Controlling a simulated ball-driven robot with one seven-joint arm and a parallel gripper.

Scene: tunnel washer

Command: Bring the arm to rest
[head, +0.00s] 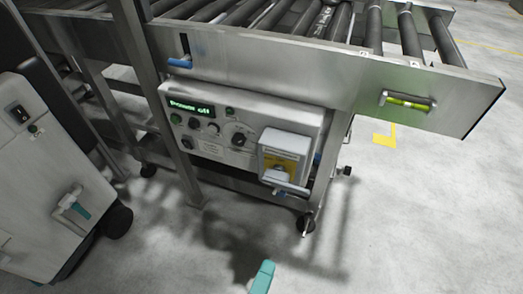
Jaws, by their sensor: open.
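Only this small part is in view; the other finger and the rest of my arm are out of frame. It appears over the bare floor, in front of the roller conveyor, with nothing seen held in it. The jaws are open.
A steel roller conveyor (290,62) crosses the top, with a control box (222,125) whose display is lit green. A yellow isolator switch (284,160) is on its right. A white machine (45,180) stands at left. The concrete floor (420,220) at right is clear.

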